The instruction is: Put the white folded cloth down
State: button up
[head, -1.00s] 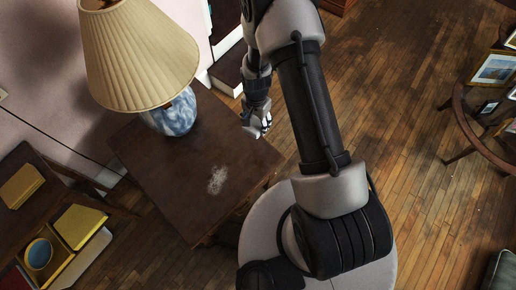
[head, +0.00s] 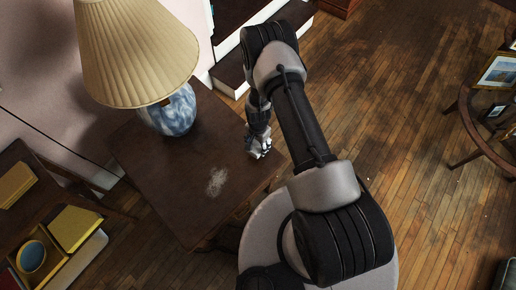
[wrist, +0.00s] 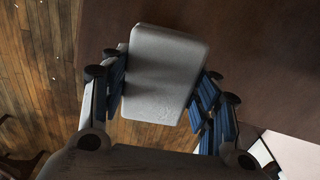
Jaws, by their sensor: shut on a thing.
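My gripper (wrist: 160,98) is shut on the white folded cloth (wrist: 166,62), a pale rounded block between its blue finger pads in the wrist view. In the head view my gripper (head: 260,152) is over the right part of the dark wooden table (head: 150,165). The cloth cannot be made out clearly there. In the wrist view part of the cloth overlaps the tabletop (wrist: 262,55) and part lies over the floor. I cannot tell whether it touches the table. A whitish dusty patch (head: 216,181) lies on the tabletop, left of and below my gripper.
A lamp with a pleated shade (head: 135,50) and blue-white base (head: 170,110) stands at the table's back left. A shelf with a yellow box (head: 75,228) and blue bowl (head: 32,257) is at lower left. A round table with picture frames (head: 497,70) is at right. The table's middle is clear.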

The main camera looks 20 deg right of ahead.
aim_at(258, 148)
jog(key=shift+f+b, duration=0.45)
jog(key=shift+f, duration=1.4)
jog(key=shift+f, duration=0.15)
jog(key=o, duration=1.5)
jog(key=shift+o, duration=0.2)
